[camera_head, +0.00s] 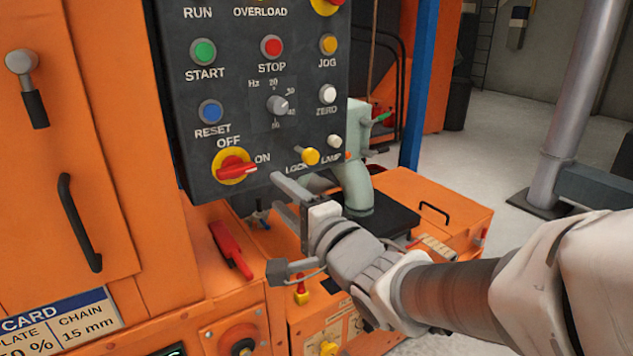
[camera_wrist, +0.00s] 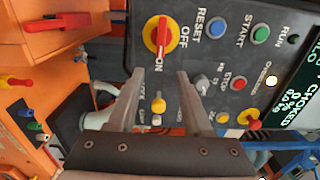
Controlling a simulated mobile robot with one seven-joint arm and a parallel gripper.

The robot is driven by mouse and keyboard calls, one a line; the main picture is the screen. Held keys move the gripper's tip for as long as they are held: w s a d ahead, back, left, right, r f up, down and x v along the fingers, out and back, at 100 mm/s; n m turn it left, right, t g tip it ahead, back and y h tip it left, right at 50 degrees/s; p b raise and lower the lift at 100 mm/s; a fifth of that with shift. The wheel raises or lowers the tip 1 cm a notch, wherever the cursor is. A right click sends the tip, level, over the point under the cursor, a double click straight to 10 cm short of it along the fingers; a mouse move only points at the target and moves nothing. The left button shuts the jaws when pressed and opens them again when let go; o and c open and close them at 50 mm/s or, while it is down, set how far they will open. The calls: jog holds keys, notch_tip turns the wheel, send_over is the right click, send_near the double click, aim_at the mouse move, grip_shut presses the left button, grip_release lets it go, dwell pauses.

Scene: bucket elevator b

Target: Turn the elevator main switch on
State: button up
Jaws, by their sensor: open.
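The main switch (camera_head: 236,167) is a red rotary handle on a round yellow plate at the lower left of the dark control panel. OFF is printed above it and ON to its right. Its handle lies nearly level, one end towards ON. In the wrist view the switch (camera_wrist: 160,34) appears turned on its side, with the handle upright in the picture and its lower end at ON. My gripper (camera_head: 279,228) is open and empty, below and right of the switch in the head view. In the wrist view my gripper's fingertips (camera_wrist: 160,72) are apart, below the switch, not around it.
The panel (camera_head: 225,105) carries other buttons and a dial close by, including a yellow button (camera_head: 310,156) near my upper finger. A red lever (camera_head: 230,249) stands below the panel. An orange cabinet (camera_head: 90,130) is at the left.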

jog(key=b+v, duration=0.5)
jog(key=v, duration=0.1)
dwell(0.3)
jog(key=shift+d, duration=0.15)
